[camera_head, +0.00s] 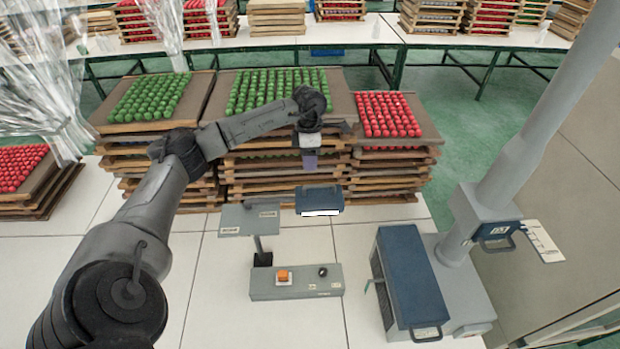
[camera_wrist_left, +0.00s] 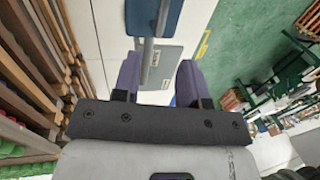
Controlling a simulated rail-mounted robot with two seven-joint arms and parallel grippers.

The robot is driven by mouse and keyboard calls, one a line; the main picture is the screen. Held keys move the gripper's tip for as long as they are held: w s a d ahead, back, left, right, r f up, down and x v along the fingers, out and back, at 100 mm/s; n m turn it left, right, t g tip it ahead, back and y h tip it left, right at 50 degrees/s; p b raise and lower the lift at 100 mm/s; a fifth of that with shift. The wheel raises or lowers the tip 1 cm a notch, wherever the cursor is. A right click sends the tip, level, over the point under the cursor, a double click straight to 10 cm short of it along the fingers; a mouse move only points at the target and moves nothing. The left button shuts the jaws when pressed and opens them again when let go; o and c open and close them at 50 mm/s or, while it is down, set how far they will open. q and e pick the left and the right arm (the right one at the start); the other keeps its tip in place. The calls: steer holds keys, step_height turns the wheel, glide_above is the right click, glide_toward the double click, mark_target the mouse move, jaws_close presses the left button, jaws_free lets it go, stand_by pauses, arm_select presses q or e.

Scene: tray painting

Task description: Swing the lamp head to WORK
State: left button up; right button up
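The lamp head (camera_head: 320,201) is a dark blue box with a bright white strip along its lower front edge. It sits at the right of a grey plate (camera_head: 236,219) with small labels that I cannot read, above a grey base box (camera_head: 296,283) with an orange switch and a black knob. In the left wrist view the blue lamp head (camera_wrist_left: 168,14) and grey plate (camera_wrist_left: 164,66) show beyond the fingers. My left gripper (camera_head: 310,160) points down above and behind the lamp head, apart from it. Its purple fingers (camera_wrist_left: 158,84) are spread and empty. My right gripper is not in view.
Stacked wooden trays with green pieces (camera_head: 278,90) and red pieces (camera_head: 389,114) stand close behind the lamp. A blue-lidded grey machine (camera_head: 412,280) and a thick grey pole (camera_head: 535,120) stand at right. The white table (camera_head: 215,290) is clear around the base box.

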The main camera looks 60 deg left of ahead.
arm_select(q)
steer(key=f, duration=0.2)
steer(key=d+f+p, duration=0.1)
steer(key=f, duration=0.2)
steer(key=f+p, duration=0.1)
steer(key=f, duration=0.1)
steer(key=shift+s+d+f, duration=0.2)
steer(key=shift+s, duration=0.1)
steer(key=shift+c, duration=0.5)
steer(key=shift+c, duration=1.4)
jaws_close()
